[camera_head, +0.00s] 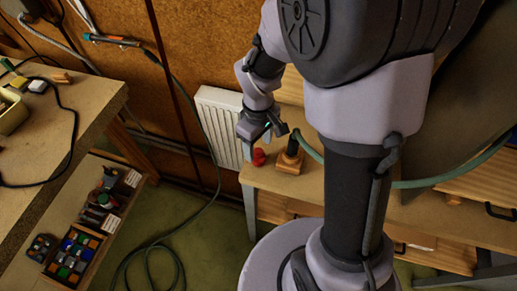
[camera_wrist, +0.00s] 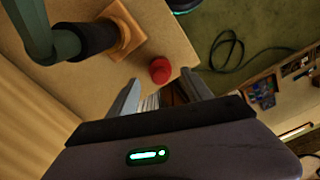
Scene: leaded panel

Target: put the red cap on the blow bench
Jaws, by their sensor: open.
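The red cap (camera_head: 259,157) is a small round red piece on a wooden bench (camera_head: 290,184), near its left corner. In the wrist view the cap (camera_wrist: 160,71) sits close to the bench edge, between the lines of my two fingers and just past their tips. My gripper (camera_head: 264,131) is open and empty, a little above the cap; its fingers also show in the wrist view (camera_wrist: 160,80). I see no contact between fingers and cap. Which bench is the blow bench, I cannot tell from a label.
A black-handled tool on a wooden block (camera_head: 289,161), joined to a green hose, stands right of the cap. A white radiator (camera_head: 218,125) is behind. Another workbench (camera_head: 95,98) is at left, with part trays (camera_head: 75,250) lower down. Green floor (camera_head: 205,235) lies between, crossed by a hose.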

